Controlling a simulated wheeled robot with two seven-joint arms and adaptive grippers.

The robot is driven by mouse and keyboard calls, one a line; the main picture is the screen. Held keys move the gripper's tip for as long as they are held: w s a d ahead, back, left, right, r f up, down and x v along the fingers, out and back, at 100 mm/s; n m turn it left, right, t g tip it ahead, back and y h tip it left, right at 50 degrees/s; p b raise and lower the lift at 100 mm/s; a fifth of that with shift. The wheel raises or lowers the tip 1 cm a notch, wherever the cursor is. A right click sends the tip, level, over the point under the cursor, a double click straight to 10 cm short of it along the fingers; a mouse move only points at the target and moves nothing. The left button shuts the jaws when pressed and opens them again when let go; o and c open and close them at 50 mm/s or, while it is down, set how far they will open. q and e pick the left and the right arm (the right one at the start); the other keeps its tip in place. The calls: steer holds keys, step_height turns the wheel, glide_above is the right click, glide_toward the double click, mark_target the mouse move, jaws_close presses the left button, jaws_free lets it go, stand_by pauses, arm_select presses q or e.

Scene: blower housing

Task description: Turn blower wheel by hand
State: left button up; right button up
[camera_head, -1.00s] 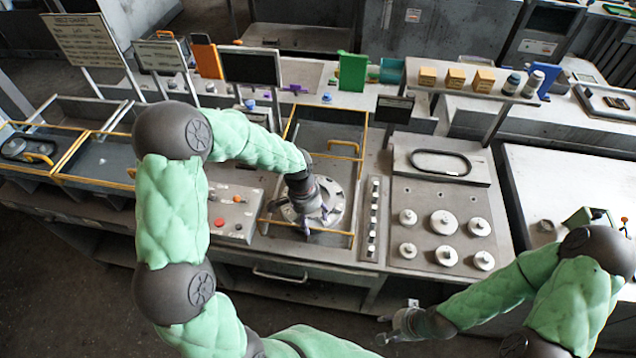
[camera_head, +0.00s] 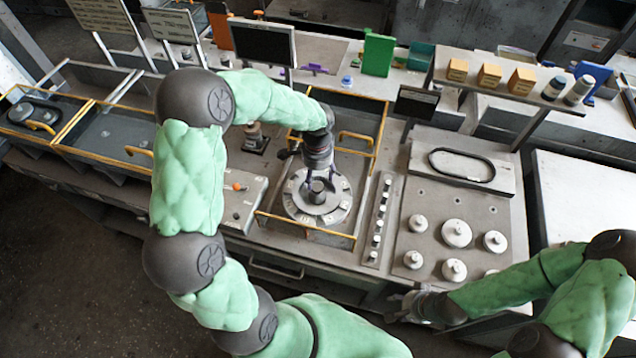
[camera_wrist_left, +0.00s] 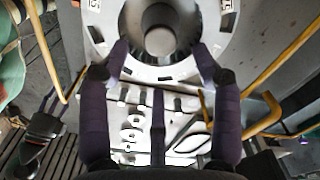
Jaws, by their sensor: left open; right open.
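The blower wheel (camera_head: 334,208) is a pale grey ringed disc with a round hub, lying in a yellow-edged housing bay. In the left wrist view the wheel (camera_wrist_left: 189,69) fills the top middle, its hub (camera_wrist_left: 159,41) between my fingers. My left gripper (camera_head: 318,186) points down over the wheel at its hub. In the left wrist view my left gripper (camera_wrist_left: 160,62) is open, with a dark finger on each side of the hub; contact cannot be told. My right gripper (camera_head: 400,306) is open and empty, off the front edge of the bench at the lower right.
A panel with several white knobs (camera_head: 456,233) lies right of the bay, past a narrow strip of small buttons (camera_head: 379,222). A yellow rail (camera_head: 300,226) runs along the bay's front. A shelf with orange blocks (camera_head: 489,76) is behind.

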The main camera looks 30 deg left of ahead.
mark_target(317, 186)
arm_select(q)
steer(key=shift+f, duration=2.7)
arm_select(e)
steer(key=shift+f, duration=0.2)
arm_select(q)
steer(key=shift+c, duration=0.3)
